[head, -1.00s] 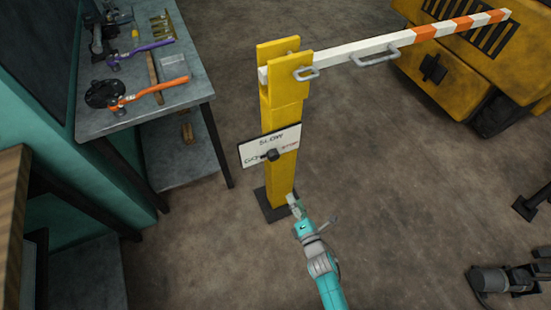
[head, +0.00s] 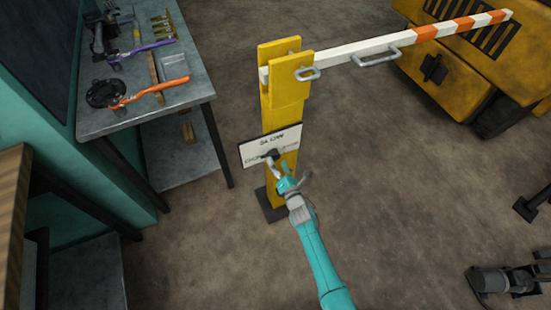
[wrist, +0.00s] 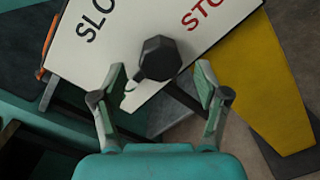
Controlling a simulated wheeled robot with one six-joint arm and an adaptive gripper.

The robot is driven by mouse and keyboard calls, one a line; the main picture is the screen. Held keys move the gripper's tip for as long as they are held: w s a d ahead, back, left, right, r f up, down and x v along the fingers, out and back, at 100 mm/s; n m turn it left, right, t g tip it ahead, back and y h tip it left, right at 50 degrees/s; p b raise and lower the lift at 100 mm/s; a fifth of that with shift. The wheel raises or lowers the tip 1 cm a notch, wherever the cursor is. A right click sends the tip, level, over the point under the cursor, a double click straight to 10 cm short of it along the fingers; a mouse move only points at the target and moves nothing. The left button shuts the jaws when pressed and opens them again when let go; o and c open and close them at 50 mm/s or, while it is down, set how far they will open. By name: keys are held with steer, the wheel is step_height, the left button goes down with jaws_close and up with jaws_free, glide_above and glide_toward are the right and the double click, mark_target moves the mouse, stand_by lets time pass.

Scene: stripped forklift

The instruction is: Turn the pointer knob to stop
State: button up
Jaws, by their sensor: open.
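The black pointer knob (head: 270,154) sits on a white sign plate (head: 253,150) fixed to the yellow post (head: 281,110). In the wrist view the knob (wrist: 158,58) shows as a dark faceted head between and just beyond my fingertips. On the plate (wrist: 135,25), "SLO" shows at upper left and red "STO" at upper right, both cut off or partly out of view. Which label the pointer faces is unclear. My gripper (wrist: 160,85) is open, one finger on each side of the knob, with gaps visible. In the head view my gripper (head: 283,172) is just below the knob.
A striped barrier arm (head: 390,45) with grey handles extends right from the post top. A workbench (head: 185,85) with tools stands at left. A yellow forklift body (head: 440,55) is at upper right. The floor right of the post is open.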

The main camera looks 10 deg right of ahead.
steer(key=shift+x, duration=1.3)
steer(key=c, duration=1.2)
steer(key=shift+o, duration=0.2)
